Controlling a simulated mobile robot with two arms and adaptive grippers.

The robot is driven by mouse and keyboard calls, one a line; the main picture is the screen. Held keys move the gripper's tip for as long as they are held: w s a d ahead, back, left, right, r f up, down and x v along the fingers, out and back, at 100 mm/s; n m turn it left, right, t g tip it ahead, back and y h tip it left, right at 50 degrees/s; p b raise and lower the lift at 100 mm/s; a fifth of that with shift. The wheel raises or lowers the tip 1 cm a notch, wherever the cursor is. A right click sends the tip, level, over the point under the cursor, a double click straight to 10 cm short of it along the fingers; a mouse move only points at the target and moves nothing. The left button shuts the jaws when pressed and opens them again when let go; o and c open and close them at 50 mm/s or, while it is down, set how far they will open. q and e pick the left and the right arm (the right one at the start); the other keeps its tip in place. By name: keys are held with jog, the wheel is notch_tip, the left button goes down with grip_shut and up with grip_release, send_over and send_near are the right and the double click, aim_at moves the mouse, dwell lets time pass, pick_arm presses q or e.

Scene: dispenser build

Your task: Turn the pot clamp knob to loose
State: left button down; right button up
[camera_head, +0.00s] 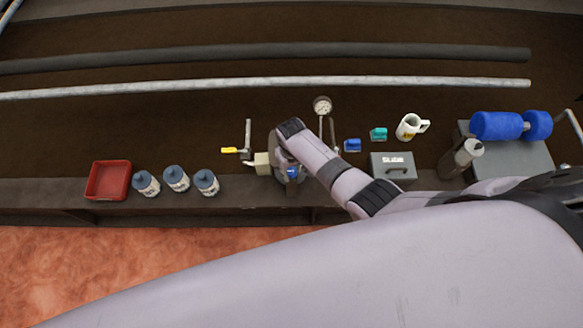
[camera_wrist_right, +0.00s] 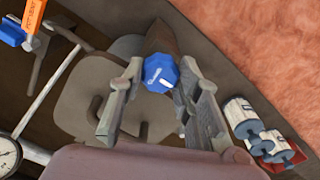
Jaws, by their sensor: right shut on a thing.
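The blue clamp knob (camera_wrist_right: 160,72) with a white mark on its face sits between the two fingertips of my right gripper (camera_wrist_right: 161,78) in the right wrist view. The fingers are shut on it from both sides. In the head view the knob (camera_head: 292,172) is a small blue spot at the front of the pot assembly, with my right gripper (camera_head: 291,184) over it. My right arm hides much of the pot. A beige rounded body (camera_wrist_right: 88,95) shows beside the knob in the wrist view. My left gripper is not in view.
A pressure gauge (camera_head: 322,105) stands behind the pot, and a yellow-handled lever (camera_head: 229,150) is to its left. Several bottles (camera_head: 176,178) and a red tray (camera_head: 108,180) stand further left. A grey box (camera_head: 392,167) and a white mug (camera_head: 409,127) are to the right.

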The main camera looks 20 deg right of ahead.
aim_at(291, 171)
dwell(0.4)
jog(key=o, duration=1.1)
jog(key=shift+o, duration=0.2)
notch_tip(291, 171, up, 12)
